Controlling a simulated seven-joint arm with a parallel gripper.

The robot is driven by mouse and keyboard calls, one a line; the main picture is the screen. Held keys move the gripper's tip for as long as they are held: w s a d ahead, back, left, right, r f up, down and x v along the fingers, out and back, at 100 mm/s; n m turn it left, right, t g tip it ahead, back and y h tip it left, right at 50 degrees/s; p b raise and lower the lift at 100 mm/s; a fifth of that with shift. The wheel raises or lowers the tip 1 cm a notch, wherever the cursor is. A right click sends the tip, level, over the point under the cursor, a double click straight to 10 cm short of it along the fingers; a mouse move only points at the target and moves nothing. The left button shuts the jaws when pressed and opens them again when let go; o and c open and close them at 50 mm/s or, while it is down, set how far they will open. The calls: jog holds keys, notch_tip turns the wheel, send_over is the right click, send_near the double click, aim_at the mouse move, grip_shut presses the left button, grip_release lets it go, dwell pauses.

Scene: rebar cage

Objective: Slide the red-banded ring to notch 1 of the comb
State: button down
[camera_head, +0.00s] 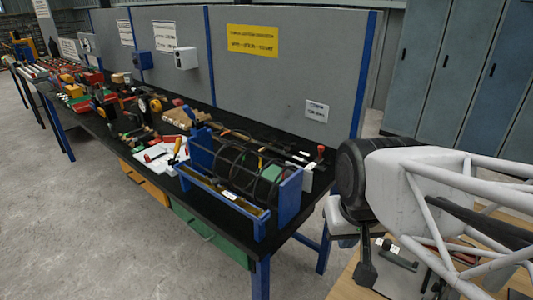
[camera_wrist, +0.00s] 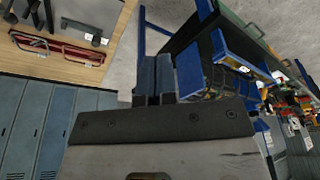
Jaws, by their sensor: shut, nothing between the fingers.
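The rebar cage (camera_head: 289,198) has blue end plates and stands on the black bench. Several dark rings (camera_head: 232,165) stand upright along its long bars. I cannot make out a red band on any ring. A blue front rail (camera_head: 222,192) with a white label runs along the cage; comb notches are too small to tell. In the wrist view the cage (camera_wrist: 232,64) shows at the right, partly in shadow. My gripper (camera_wrist: 154,62) is shut and empty, apart from the cage, with the floor and bench edge beyond its fingers.
Tools and boxes crowd the bench left of the cage, including a yellow-handled tool (camera_head: 177,147). A grey partition (camera_head: 290,75) stands behind the bench. A wooden table (camera_wrist: 70,62) with a red tool (camera_wrist: 58,48) lies on the other side. Blue-grey lockers (camera_head: 450,60) stand at the back right.

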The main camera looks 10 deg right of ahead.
jog(key=w+a+r+m+t, duration=0.1)
jog(key=w+a+m+t, duration=0.1)
jog(key=w, duration=1.1)
jog(key=w+a+r+m+t, duration=0.2)
jog(key=w+m, duration=0.3)
jog(key=w, duration=0.7)
jog(key=shift+w+a+r+y, duration=0.15)
jog(key=shift+w+a+y, duration=0.2)
jog(key=shift+w+y, duration=0.05)
jog(key=w+a+r+x, duration=0.1)
jog(key=a+x, duration=0.1)
jog(key=x, duration=1)
jog(key=shift+w+a, duration=0.25)
jog(key=shift+f, duration=0.1)
